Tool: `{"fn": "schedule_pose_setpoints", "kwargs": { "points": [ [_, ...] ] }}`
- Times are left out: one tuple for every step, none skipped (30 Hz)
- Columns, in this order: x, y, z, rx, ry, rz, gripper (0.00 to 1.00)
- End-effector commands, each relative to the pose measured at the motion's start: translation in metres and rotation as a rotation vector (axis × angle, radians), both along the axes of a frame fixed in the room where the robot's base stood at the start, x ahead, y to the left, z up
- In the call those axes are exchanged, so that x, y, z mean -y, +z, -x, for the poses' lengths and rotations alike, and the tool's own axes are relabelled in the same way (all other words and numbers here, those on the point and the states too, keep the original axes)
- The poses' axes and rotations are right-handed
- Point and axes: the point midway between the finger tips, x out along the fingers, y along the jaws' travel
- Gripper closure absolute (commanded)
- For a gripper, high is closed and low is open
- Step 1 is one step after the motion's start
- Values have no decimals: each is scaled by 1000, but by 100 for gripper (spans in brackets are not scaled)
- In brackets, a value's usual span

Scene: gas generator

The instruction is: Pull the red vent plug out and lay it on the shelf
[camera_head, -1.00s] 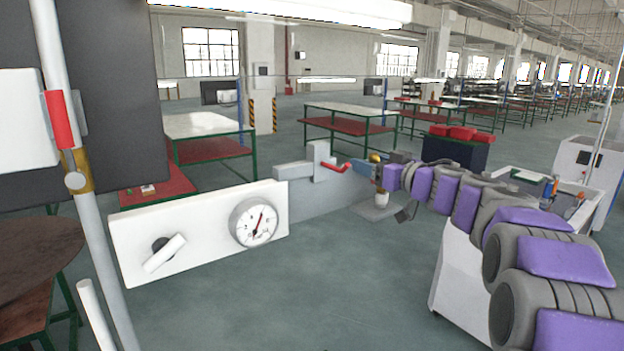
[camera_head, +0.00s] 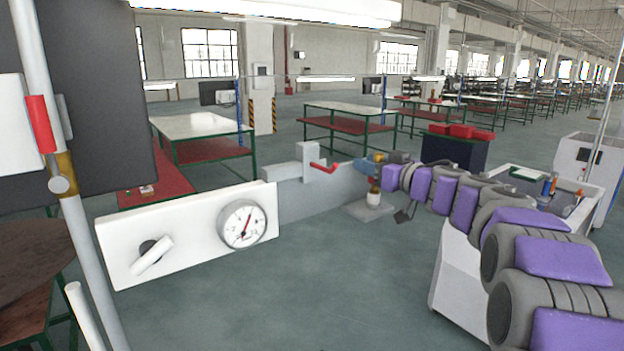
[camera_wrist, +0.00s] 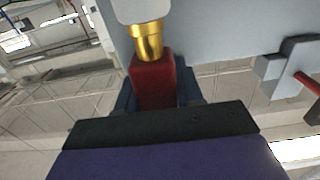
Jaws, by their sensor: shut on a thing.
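In the wrist view, my gripper (camera_wrist: 153,98) is shut on the red vent plug (camera_wrist: 152,80), with its dark blue fingers on either side. The plug meets a brass fitting (camera_wrist: 148,42) on a pale cylinder. I cannot tell whether it is still seated there. In the head view, my gripper (camera_head: 367,167) is at the right end of the grey panel, above the white cylinder (camera_head: 373,199). The plug itself is hard to make out there. A flat grey ledge (camera_head: 357,209), perhaps the shelf, lies around the cylinder's base.
A red lever (camera_head: 324,168) on a grey block (camera_head: 307,158) is left of my gripper. A white panel (camera_head: 190,246) with a gauge (camera_head: 242,224) and a white handle (camera_head: 152,256) is nearer. A pipe (camera_head: 73,205) with a red part stands at the left.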

Motion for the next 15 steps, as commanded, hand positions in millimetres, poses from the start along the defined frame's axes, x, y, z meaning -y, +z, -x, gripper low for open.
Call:
{"fn": "schedule_pose_setpoints", "kwargs": {
  "points": [
    [1, -1, 0, -1, -5, 2, 100],
    [0, 0, 0, 0, -6, 3, 100],
    [-1, 0, 0, -1, -6, 4, 100],
    [-3, 0, 0, 0, -7, 5, 100],
    [-4, 0, 0, 0, -8, 6, 100],
    [-6, 0, 0, 0, -9, 7, 100],
    [-6, 0, 0, 0, -9, 7, 100],
    [-7, 0, 0, 0, -8, 7, 100],
    [-7, 1, 0, 0, -8, 7, 100],
    [-7, 1, 0, 0, -7, 7, 100],
    [-7, 1, 0, 0, -7, 7, 100],
    [-8, 2, 0, 0, -6, 7, 100],
    [-8, 3, 0, 0, -6, 7, 100],
    [-8, 3, 0, 0, -5, 7, 100],
    [-8, 4, 0, 0, -5, 7, 100]
  ]
}}
